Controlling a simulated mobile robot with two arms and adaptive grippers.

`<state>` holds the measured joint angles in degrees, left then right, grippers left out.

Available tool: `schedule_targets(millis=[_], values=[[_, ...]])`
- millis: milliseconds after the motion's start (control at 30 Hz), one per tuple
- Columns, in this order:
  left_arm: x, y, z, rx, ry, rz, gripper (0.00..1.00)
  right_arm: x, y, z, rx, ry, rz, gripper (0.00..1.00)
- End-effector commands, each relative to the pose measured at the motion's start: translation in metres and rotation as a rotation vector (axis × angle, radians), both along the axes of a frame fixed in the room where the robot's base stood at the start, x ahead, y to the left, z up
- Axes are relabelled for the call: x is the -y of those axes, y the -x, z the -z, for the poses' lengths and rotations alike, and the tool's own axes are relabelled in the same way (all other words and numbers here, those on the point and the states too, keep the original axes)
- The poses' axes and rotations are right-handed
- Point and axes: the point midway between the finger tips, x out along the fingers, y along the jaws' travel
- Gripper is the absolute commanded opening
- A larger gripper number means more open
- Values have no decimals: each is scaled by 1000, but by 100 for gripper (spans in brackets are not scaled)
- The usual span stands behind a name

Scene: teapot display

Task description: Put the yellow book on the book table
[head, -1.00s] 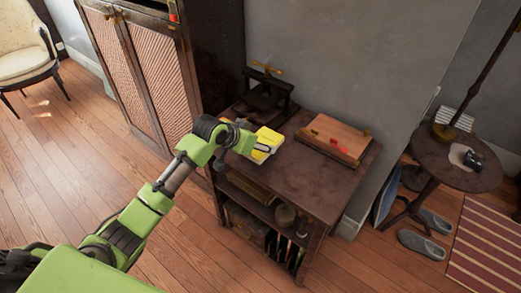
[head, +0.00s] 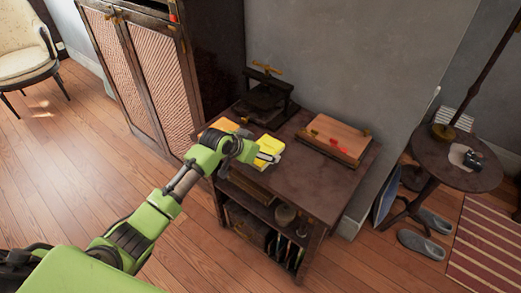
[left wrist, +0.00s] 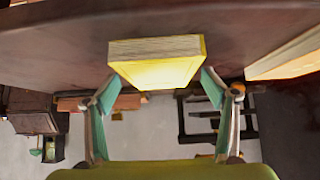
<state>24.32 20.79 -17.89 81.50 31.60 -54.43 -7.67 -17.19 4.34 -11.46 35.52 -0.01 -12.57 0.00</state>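The yellow book (head: 271,143) is at my left gripper (head: 268,157), over the left part of the dark wooden table (head: 295,185). In the left wrist view the yellow book (left wrist: 157,70) sits between the two fingertips, which meet its sides. My left gripper (left wrist: 160,88) is shut on it. I cannot tell whether the book touches the tabletop. My right gripper is not in view.
A dark press (head: 266,97) stands at the table's back left. A wooden board (head: 335,138) with a red item lies at the back right. The front right tabletop is clear. A tall cabinet (head: 150,75) stands left, a round side table (head: 450,165) right.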

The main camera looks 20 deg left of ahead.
Motion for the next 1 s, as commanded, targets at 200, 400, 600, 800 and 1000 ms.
schedule_targets(millis=[200,400,600,800,1000], values=[[0,0,0,0,0,0,77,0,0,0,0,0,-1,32],[-3,5,-9,1,-1,0,77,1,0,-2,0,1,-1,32],[-12,29,-34,3,-2,0,77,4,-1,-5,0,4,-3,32],[-21,56,-62,3,-1,1,77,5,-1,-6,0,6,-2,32],[-28,75,-82,0,-1,-1,77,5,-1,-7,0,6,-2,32]])
